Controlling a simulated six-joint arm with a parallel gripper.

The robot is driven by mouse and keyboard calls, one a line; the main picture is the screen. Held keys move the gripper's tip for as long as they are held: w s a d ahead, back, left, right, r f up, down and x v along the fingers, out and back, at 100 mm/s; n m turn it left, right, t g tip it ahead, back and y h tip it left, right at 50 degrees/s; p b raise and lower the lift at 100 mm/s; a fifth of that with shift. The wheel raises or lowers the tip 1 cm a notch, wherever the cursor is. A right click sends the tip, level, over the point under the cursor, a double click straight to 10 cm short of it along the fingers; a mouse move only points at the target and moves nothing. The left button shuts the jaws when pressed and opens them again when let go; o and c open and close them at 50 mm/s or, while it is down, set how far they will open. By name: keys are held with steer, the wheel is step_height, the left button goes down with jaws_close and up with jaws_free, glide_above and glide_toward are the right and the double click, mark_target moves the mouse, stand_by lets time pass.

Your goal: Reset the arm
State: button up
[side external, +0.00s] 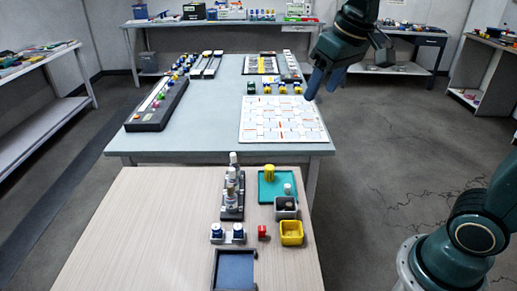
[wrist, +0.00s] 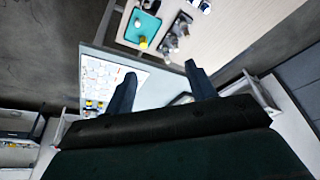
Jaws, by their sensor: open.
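My gripper (side external: 325,82) is at the upper right in the side external view, raised above the right edge of the grey-topped table and pointing down. Its two dark blue fingers (wrist: 160,88) stand apart in the wrist view, with nothing between them. They overlap the view of the white patterned board (side external: 282,119), which lies flat on the grey table (side external: 205,122); I see no contact with it.
The near wooden table (side external: 140,225) holds a teal tray (side external: 264,197), a yellow bin (side external: 291,233), a grey bin (side external: 286,207), a dark blue tray (side external: 234,270), a red block (side external: 262,231) and a rack of bottles (side external: 232,203). A long dark panel (side external: 157,106) lies left on the grey table.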

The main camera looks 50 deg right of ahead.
steer(key=s+f, duration=0.2)
steer(key=s, duration=0.5)
steer(key=s+f+t, duration=0.1)
steer(key=s+f, duration=0.2)
steer(key=s, duration=0.5)
steer(key=shift+s+a+f+n+t, duration=0.15)
steer(key=shift+s+f+n+t, duration=0.05)
steer(key=shift+s+n+t, duration=0.1)
steer(key=shift+w, duration=0.1)
steer(key=c, duration=0.4)
